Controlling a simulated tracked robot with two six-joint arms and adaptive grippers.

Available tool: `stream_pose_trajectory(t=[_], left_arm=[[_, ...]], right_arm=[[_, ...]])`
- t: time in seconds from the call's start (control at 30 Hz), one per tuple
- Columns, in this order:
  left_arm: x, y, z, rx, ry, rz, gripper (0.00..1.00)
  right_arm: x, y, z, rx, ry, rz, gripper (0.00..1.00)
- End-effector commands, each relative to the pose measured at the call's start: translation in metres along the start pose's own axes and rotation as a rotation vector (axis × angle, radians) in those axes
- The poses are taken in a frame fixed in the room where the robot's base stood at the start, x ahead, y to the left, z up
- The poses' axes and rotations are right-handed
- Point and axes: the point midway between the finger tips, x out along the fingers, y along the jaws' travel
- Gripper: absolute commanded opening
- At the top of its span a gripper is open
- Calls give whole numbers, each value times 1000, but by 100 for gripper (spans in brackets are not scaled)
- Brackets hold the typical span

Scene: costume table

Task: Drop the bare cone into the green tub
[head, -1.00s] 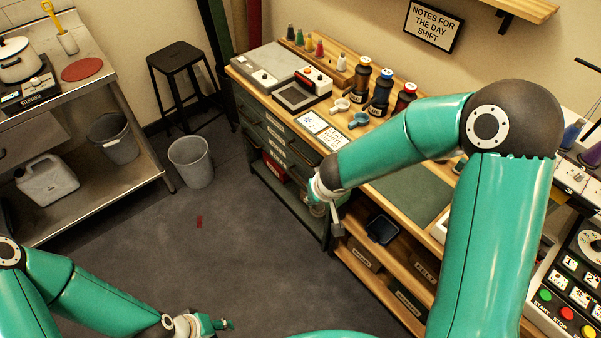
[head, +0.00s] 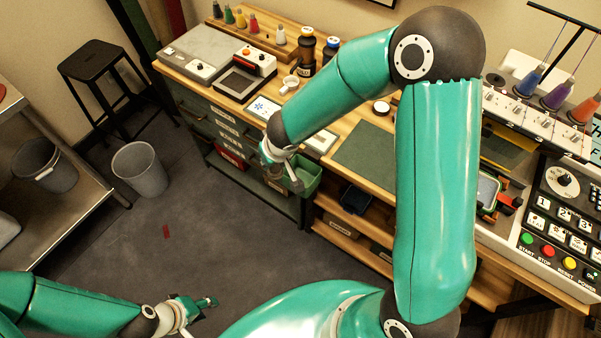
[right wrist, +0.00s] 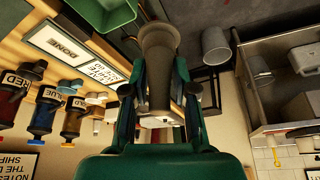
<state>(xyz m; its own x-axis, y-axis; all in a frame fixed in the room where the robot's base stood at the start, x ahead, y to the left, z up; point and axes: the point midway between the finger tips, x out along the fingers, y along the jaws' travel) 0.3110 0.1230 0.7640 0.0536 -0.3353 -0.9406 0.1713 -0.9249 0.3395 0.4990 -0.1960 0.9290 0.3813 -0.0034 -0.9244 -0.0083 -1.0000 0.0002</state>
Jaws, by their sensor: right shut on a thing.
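The bare cone (right wrist: 158,62) is a grey-brown tapered tube. In the right wrist view it stands between the fingers of my right gripper (right wrist: 160,92), which is shut on it. In the head view my right gripper (head: 287,178) is by the front of the workbench, small and partly covered by its own arm; the cone is hard to make out there. The green tub (head: 308,174) is just right of this gripper, and also shows at the upper left of the right wrist view (right wrist: 100,14), apart from the cone. My left gripper (head: 208,302) is low over the floor; its jaw opening is unclear.
The workbench holds a green mat (head: 372,152), coloured thread cones (head: 240,20) and dark bottles (head: 306,46). A dark bin (head: 355,198) is on a shelf below. An embroidery machine (head: 560,215) stands right. A grey bucket (head: 140,170) and open floor lie left.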

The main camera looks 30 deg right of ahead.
Motion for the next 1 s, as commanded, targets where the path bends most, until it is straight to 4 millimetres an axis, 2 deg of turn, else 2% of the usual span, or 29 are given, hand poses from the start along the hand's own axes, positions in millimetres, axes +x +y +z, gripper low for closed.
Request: stream_pose_trajectory(t=[0.13, 0.27, 0.37, 0.47, 0.6, 0.7, 0.87, 1.0], left_arm=[[4, -2, 0, 0, 0, 0, 40], [18, -7, 0, 0, 0, 0, 40], [40, -14, 0, 0, 0, 0, 40], [70, -25, 0, 0, 0, 0, 40], [102, -37, -1, 0, 0, 0, 40], [118, -43, -1, 0, 0, 0, 40], [129, -46, -1, 0, 0, 0, 40], [132, -48, -1, 0, 1, 0, 40]], right_arm=[[3, 0, -3, 3, 1, 3, 12], [9, 12, -9, 40, 3, 15, 12], [16, 33, -17, 99, 7, 39, 12], [22, 62, -23, 185, 9, 74, 12], [19, 92, -25, 277, 7, 113, 12], [14, 105, -24, 320, 5, 130, 12], [7, 113, -22, 350, 2, 144, 12], [9, 114, -20, 355, -2, 147, 12]])
